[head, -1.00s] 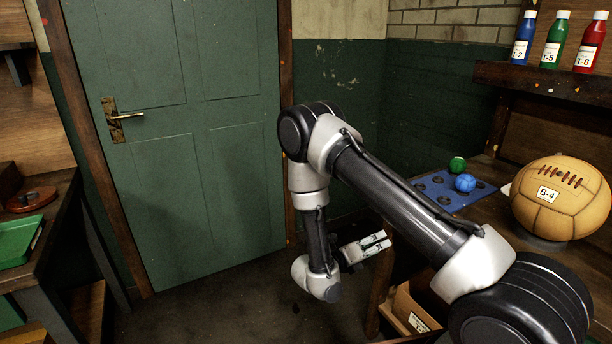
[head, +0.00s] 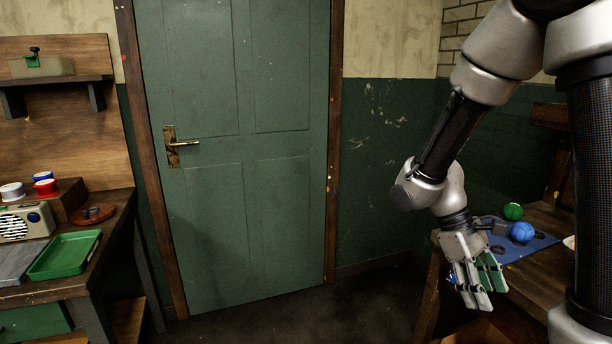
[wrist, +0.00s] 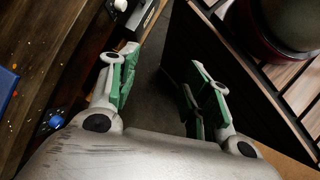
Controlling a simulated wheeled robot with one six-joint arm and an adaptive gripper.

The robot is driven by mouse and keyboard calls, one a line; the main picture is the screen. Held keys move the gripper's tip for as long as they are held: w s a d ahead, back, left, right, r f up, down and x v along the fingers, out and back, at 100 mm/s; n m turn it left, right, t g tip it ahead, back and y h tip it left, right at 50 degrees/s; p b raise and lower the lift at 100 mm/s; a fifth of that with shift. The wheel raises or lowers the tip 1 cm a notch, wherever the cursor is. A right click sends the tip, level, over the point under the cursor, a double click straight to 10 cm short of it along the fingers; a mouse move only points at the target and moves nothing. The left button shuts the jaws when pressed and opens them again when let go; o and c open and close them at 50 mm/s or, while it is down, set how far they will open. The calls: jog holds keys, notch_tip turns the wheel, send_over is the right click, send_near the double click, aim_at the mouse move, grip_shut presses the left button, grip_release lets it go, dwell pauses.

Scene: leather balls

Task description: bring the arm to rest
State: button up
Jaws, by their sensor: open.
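My arm hangs at the right of the head view, bent at the elbow. My gripper (head: 476,284) points downward in front of the right bench and holds nothing. In the wrist view my gripper (wrist: 162,85) has its two green-padded fingers spread wide, with only dark floor between them.
A blue ball (head: 522,232) and a green ball (head: 513,211) sit on a blue holed board (head: 540,243) on the right bench (head: 545,280), close to my gripper. A green tray (head: 64,255) and a radio (head: 26,223) stand on the left bench. A green door (head: 245,150) is behind; dark floor is clear.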

jog(key=s+r+m+t+y, duration=0.2)
jog(key=s+r+m+t, duration=0.1)
jog(key=r, duration=0.5)
jog(key=s+d+r+m+t+y, duration=0.1)
jog(key=s+r+m+t+y, duration=0.1)
jog(key=r+t, duration=0.4)
notch_tip(320, 180, up, 2)
jog(key=shift+s+r+m+y, duration=0.25)
jog(key=shift+s+m+y, duration=0.15)
jog(key=shift+s+m, duration=0.35)
